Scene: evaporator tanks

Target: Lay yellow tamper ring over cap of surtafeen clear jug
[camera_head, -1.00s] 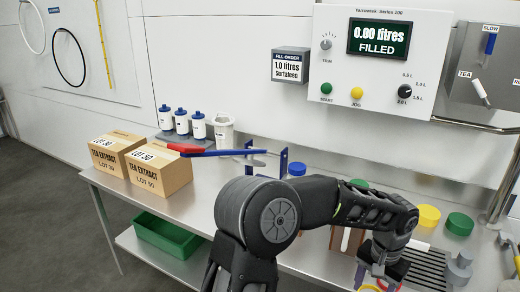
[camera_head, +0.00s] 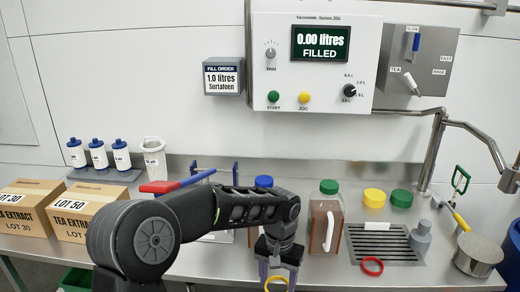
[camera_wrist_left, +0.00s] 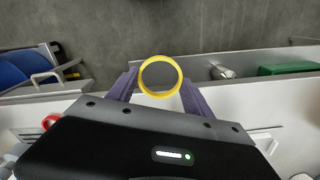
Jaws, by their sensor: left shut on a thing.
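My left gripper (camera_head: 277,272) is shut on a yellow ring (camera_head: 268,286) and holds it low near the front edge of the counter. In the left wrist view the ring (camera_wrist_left: 161,94) sits between the two fingertips, with its opening visible. A jug with a green cap (camera_head: 329,187) and brownish contents stands upright to the right of the gripper. A jug with a blue cap (camera_head: 264,181) stands behind my left arm, which hides most of it. No label on either jug can be read. The ring is apart from both caps. My right gripper is not in view.
A red ring (camera_head: 372,266) lies before the drain grate (camera_head: 385,243). Loose yellow (camera_head: 374,196) and green (camera_head: 401,198) lids lie behind it. A steel pot (camera_head: 478,256) stands at right. Tea boxes (camera_head: 86,212) and a red-blue tool (camera_head: 178,184) are at left.

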